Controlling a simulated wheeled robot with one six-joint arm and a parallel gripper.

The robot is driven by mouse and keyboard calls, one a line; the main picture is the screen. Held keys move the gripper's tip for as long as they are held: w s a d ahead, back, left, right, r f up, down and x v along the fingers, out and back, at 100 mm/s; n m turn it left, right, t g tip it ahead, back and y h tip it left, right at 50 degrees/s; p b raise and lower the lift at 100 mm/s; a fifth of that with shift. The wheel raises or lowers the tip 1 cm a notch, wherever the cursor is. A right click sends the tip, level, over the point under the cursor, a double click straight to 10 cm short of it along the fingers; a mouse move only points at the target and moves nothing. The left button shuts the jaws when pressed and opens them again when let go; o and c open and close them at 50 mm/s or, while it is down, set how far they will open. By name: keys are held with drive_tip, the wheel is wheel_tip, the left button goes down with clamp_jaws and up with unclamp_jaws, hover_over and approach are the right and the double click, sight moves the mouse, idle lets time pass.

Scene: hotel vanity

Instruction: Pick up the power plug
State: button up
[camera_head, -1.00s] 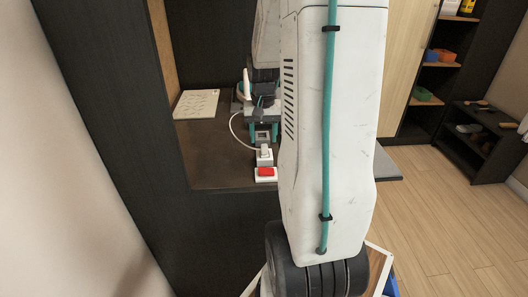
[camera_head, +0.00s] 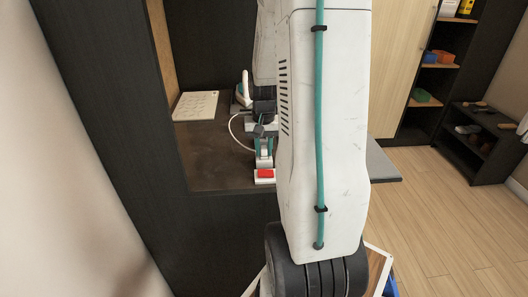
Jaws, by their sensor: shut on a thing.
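My gripper (camera_head: 264,157) is at the front part of the dark counter, just behind the red switch of a white power strip (camera_head: 264,181). Its teal fingers are shut on the power plug, which is mostly hidden between them. The plug's white cord (camera_head: 234,130) loops out to the left and back toward a white and teal appliance (camera_head: 243,92). I cannot tell whether the plug is still seated in the strip.
A light patterned board (camera_head: 196,105) lies on the counter (camera_head: 212,155) at the back left. A dark side panel stands left of the counter. My arm hides the counter's right part. Shelves (camera_head: 435,75) and a low rack (camera_head: 478,140) stand far right.

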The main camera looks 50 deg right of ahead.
sight(264, 147)
drive_tip(key=shift+r, duration=0.1)
clamp_jaws()
drive_tip(key=shift+r, duration=0.55)
wheel_tip(264, 147, up, 2)
drive_tip(key=shift+r, duration=0.1)
drive_tip(key=s+a+r, duration=0.1)
drive_tip(key=s+r, duration=0.1)
drive_tip(key=s, duration=0.6)
drive_tip(key=s+a+r, duration=0.1)
drive_tip(key=s+r, duration=0.2)
drive_tip(key=s, duration=0.4)
drive_tip(key=shift+s+r, duration=0.3)
drive_tip(key=shift+s, duration=0.05)
